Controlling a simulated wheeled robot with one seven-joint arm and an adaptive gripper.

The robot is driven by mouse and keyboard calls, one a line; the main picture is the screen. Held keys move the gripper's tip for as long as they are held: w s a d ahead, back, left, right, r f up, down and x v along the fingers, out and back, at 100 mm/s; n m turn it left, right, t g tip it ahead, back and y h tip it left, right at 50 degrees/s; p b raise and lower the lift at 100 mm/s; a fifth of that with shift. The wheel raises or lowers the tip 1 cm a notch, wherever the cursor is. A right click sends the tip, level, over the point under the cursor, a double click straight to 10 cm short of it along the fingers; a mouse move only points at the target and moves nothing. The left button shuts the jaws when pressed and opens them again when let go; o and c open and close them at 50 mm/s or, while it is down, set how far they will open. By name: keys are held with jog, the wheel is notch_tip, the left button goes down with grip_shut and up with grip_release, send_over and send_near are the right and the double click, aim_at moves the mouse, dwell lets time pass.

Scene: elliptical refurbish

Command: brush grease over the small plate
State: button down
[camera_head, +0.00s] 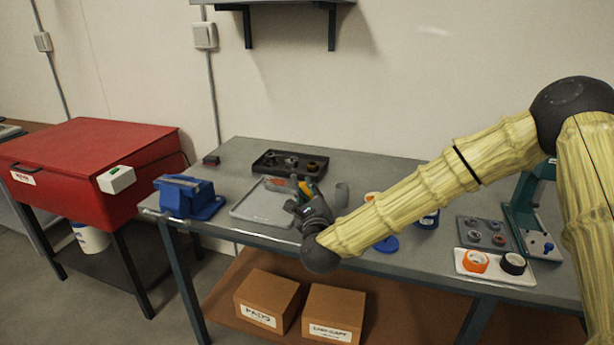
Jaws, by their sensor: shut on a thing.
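My gripper (304,190), black, is over the right part of a light grey flat tray (258,212) on the grey workbench. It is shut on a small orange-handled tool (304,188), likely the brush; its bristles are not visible. I cannot make out a separate small plate under the gripper. A blue container (428,221) stands partly behind my arm. A blue round lid (386,244) lies near the bench's front edge. An orange-topped tub (372,197) is mostly hidden by my arm. I cannot tell which holds the grease.
A black tray of parts (265,164) lies behind. A blue vise (187,196) sits at the bench's left end. A grey cylinder (341,194) stands right of the gripper. At right are a dark plate with fittings (474,228), a white tray with tape rolls (490,272) and a green press (522,205).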

jog(key=shift+w+r, duration=0.15)
jog(key=shift+r, duration=0.65)
jog(key=shift+r+p, duration=0.65)
jog(key=shift+r, duration=0.95)
